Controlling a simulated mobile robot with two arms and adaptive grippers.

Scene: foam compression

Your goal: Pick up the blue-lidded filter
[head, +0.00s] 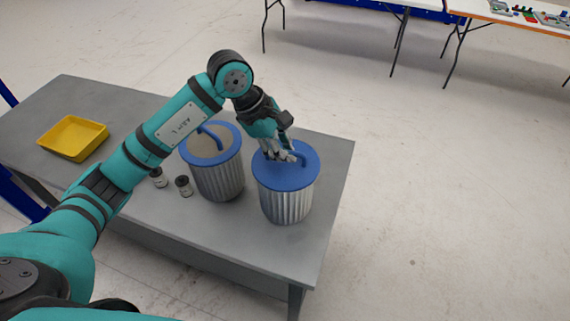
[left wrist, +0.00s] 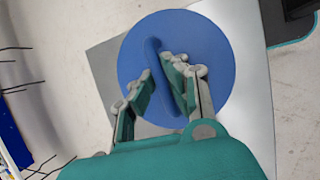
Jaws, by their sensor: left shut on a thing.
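The blue-lidded filter (head: 287,198) is a ribbed silver cylinder with a blue lid and a curved blue handle. It is at the right end of the grey table in the head view, and I cannot tell whether it stands on the table or just above it. My left gripper (head: 286,154) reaches down from above and is shut on the handle. In the left wrist view the blue lid (left wrist: 212,62) fills the middle, with the handle (left wrist: 168,88) between the fingers of the left gripper (left wrist: 166,80). My right gripper is not in view.
A second filter (head: 220,180) with a blue rim and handle stands just left. Two small dark-lidded jars (head: 184,186) stand beside it. A yellow tray (head: 73,138) lies at the left of the grey table (head: 322,160). White tables (head: 520,18) stand far behind.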

